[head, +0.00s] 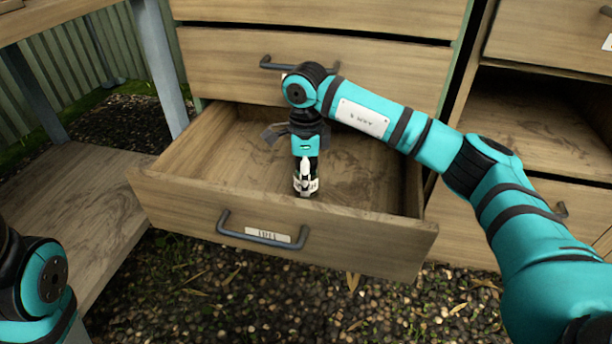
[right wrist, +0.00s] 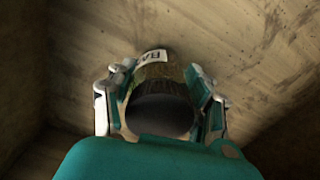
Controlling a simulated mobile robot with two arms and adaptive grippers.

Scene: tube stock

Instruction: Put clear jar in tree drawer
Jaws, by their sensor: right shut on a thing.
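The open drawer (head: 180,205) is pulled out of the wooden cabinet, with a dark bar handle and a small label too blurred to read surely. My right gripper (head: 306,186) reaches down inside it, near the front wall. In the right wrist view, its fingers are shut on the jar (right wrist: 160,103) from both sides. The jar has a dark round end, a glassy olive-brown side and a white label. It is over or on the drawer floor; I cannot tell whether it touches. In the head view the jar is mostly hidden by the gripper. My left gripper is out of view.
A closed drawer (head: 390,80) sits above the open one. Another wooden cabinet (head: 530,120) with an open shelf stands at the right. A wooden bench (head: 70,225) stands at the left. The drawer floor around the gripper is clear; gravel lies below.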

